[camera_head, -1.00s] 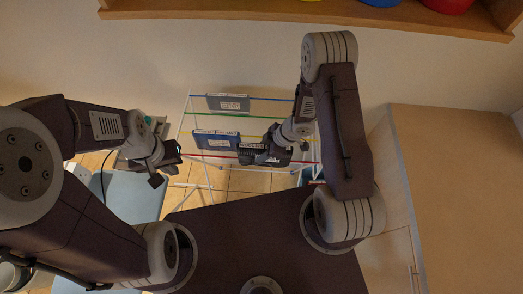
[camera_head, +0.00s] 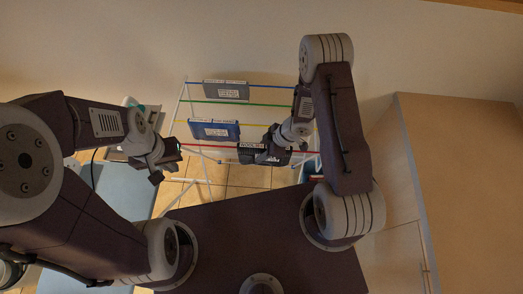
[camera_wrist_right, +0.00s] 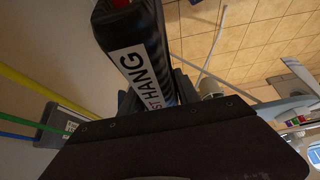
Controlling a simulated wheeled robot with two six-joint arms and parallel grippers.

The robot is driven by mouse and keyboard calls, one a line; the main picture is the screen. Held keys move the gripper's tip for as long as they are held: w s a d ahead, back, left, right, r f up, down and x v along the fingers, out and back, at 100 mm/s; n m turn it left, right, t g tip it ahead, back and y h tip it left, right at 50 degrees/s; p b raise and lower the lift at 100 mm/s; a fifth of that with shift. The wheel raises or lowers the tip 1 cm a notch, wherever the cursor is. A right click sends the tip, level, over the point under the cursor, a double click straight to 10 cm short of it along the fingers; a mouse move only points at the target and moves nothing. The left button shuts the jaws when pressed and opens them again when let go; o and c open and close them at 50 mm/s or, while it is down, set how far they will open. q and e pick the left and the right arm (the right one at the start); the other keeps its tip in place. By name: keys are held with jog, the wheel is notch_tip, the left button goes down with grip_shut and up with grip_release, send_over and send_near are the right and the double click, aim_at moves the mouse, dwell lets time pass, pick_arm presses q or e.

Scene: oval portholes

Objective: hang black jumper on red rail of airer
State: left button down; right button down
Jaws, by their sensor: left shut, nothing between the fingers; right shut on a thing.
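The black jumper (camera_head: 249,157) is a dark folded piece with a white label, at the red rail (camera_head: 210,147) of the airer in the head view. My right gripper (camera_head: 263,156) is shut on it from its right side. Whether the jumper's weight rests on the rail I cannot tell. My left gripper (camera_head: 163,172) is shut and empty, left of the airer.
A blue garment (camera_head: 214,130) hangs on the yellow rail and a grey one (camera_head: 226,91) on the blue rail. The green rail (camera_head: 265,104) is bare. A wooden cabinet (camera_head: 460,170) stands at the right. A light-blue surface (camera_head: 122,190) lies at the left.

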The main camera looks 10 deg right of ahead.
jog(key=c, duration=0.8)
grip_release()
jog(key=p+v, duration=0.1)
jog(key=v, duration=0.8)
jog(key=shift+s+p, duration=0.1)
jog(key=shift+p, duration=0.2)
